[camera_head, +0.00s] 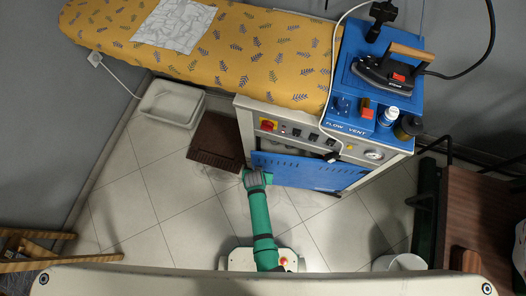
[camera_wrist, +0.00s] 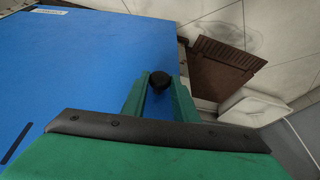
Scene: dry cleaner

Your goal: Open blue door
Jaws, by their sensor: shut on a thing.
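The blue door (camera_head: 310,174) is on the front of the white ironing machine (camera_head: 242,122). A dark gap shows between its top edge and the machine's front, so it looks partly open. In the wrist view the door (camera_wrist: 90,60) fills the left side, with a black round knob (camera_wrist: 159,79) near its edge. My gripper (camera_head: 251,170) is at the door's left end. In the wrist view the green fingers of my gripper (camera_wrist: 160,92) are on either side of the knob, shut on it. The knob is hidden in the head view.
A yellow ironing board (camera_head: 240,50) and a blue top with an iron (camera_head: 388,72) are above the door. A brown slatted piece (camera_head: 215,142) and a white tray (camera_head: 172,104) are on the floor at left. A wooden table (camera_head: 480,215) is at right. Tiled floor in front is mostly clear.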

